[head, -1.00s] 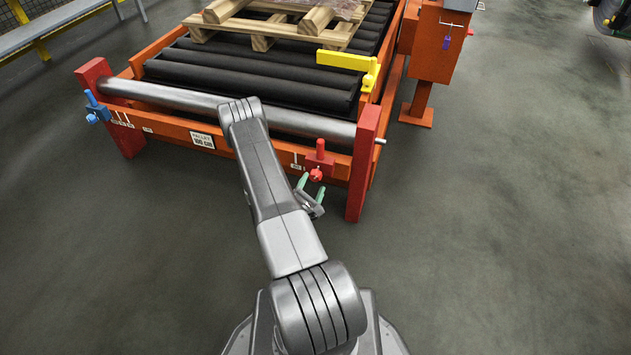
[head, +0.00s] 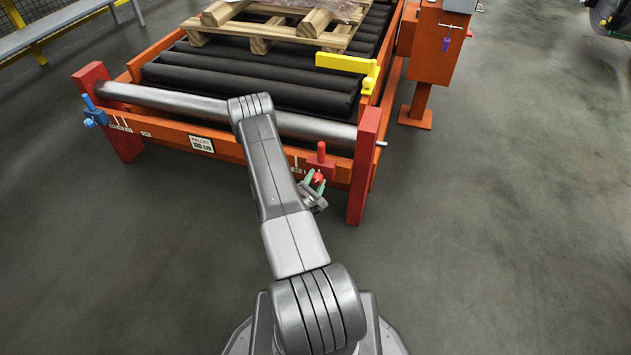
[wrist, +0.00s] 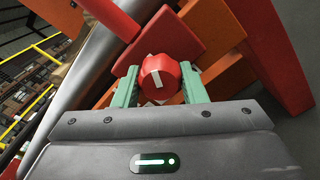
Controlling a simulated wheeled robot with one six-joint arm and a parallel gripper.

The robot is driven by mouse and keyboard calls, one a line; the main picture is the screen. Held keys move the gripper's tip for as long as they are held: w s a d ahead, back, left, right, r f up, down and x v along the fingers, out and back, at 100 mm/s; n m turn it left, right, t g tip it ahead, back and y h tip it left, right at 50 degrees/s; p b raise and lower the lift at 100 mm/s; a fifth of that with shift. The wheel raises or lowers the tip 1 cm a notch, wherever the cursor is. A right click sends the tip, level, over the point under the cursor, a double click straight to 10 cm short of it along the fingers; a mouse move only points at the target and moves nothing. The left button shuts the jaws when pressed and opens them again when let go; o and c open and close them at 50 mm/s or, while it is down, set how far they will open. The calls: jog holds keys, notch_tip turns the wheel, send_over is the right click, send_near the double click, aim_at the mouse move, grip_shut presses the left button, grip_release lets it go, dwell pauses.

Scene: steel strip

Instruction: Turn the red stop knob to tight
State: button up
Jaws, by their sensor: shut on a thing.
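The red stop knob (wrist: 160,77) is a faceted red knob with a white mark on its face, seen close in the wrist view. It also shows small in the head view (head: 318,178), below the red stop block (head: 320,158) on the orange front rail. My gripper (wrist: 160,88) is shut on the knob, with one green finger on each side of it. In the head view my gripper (head: 316,184) is at the front rail, partly hidden behind my arm. The knob's white mark is tilted in the wrist view.
A steel bar (head: 190,101) runs across the conveyor front between red posts; the right post (head: 362,175) stands close beside my gripper. A blue clamp (head: 95,113) is at the left end. A yellow arm (head: 345,63) and wooden pallet (head: 270,30) lie behind.

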jog(key=m+b, duration=0.3)
jog(key=m, duration=0.1)
jog(key=shift+f, duration=0.15)
jog(key=m+b, duration=0.2)
jog(key=m, duration=0.1)
jog(key=shift+m, duration=0.3)
jog(key=m+b, duration=0.3)
jog(key=m, duration=0.1)
jog(key=shift+m, duration=0.3)
jog(key=m+b, duration=0.2)
jog(key=m, duration=0.1)
jog(key=shift+m, duration=0.3)
jog(key=m, duration=0.1)
jog(key=m+b, duration=0.1)
jog(key=m, duration=0.1)
jog(key=shift+r+m, duration=0.2)
jog(key=shift+m, duration=0.1)
jog(key=m, duration=0.3)
jog(key=shift+m, duration=0.3)
jog(key=m, duration=0.6)
jog(key=shift+m, duration=0.3)
